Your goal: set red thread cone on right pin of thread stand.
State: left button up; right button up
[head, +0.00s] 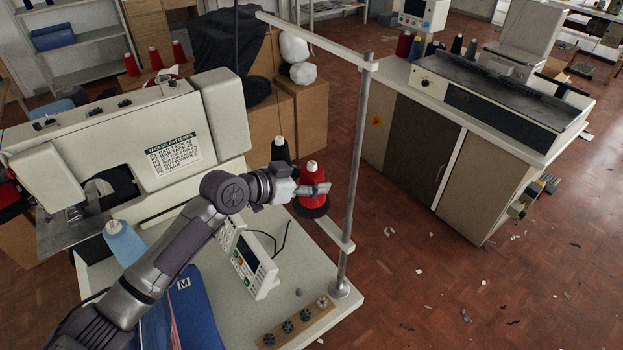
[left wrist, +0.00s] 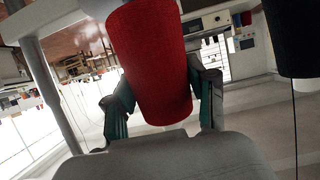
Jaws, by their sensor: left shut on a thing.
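The red thread cone (head: 312,172) is held upright in my left gripper (head: 318,190), whose fingers lie on either side of it. In the left wrist view the red cone (left wrist: 155,65) fills the space between the fingers. The thread stand has an upright metal pole (head: 354,170) and a pale lower arm (head: 335,234) reaching left from it. A dark round disc (head: 311,208) shows just below the red cone. The right pin is hidden; I cannot tell whether the cone is around it or above it. A black cone (head: 280,150) stands behind, to the left. My right gripper is out of view.
A cream sewing machine (head: 165,140) stands left of the stand. The stand's top bar (head: 315,40) runs overhead.

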pick_arm(q)
jog(key=shift+f+b, duration=0.4)
jog(key=o, duration=1.2)
jog(key=shift+o, duration=0.7)
jog(key=shift+a, duration=0.1)
jog(key=v, duration=1.2)
